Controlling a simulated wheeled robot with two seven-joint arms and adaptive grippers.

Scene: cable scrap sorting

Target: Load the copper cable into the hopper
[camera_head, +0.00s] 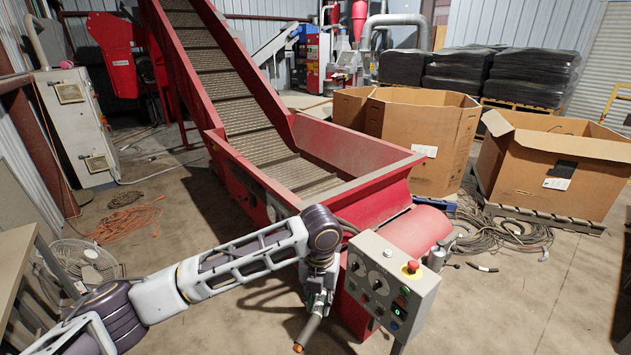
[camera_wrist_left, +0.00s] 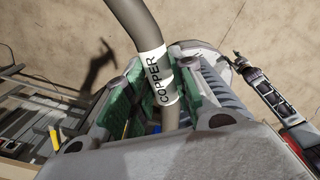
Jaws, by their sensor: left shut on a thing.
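The copper cable is a thick grey cable (camera_wrist_left: 131,20) with a white label reading COPPER, seen in the left wrist view. My left gripper (camera_wrist_left: 150,97) is shut on it, with the green-padded fingers on either side around the label. In the head view the left gripper (camera_head: 319,296) hangs low in front of the hopper, and the cable's copper-coloured end (camera_head: 298,347) points down below it. The red hopper (camera_head: 385,185) sits at the foot of a ribbed conveyor (camera_head: 235,100). The gripper and cable are outside the hopper, on its near side.
A grey control box (camera_head: 385,280) with a red stop button stands just right of the gripper. Cardboard boxes (camera_head: 425,135) stand behind the hopper and to its right (camera_head: 560,175). Loose cables (camera_head: 490,232) and an orange cord (camera_head: 125,220) lie on the floor. A fan (camera_head: 88,262) stands at left.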

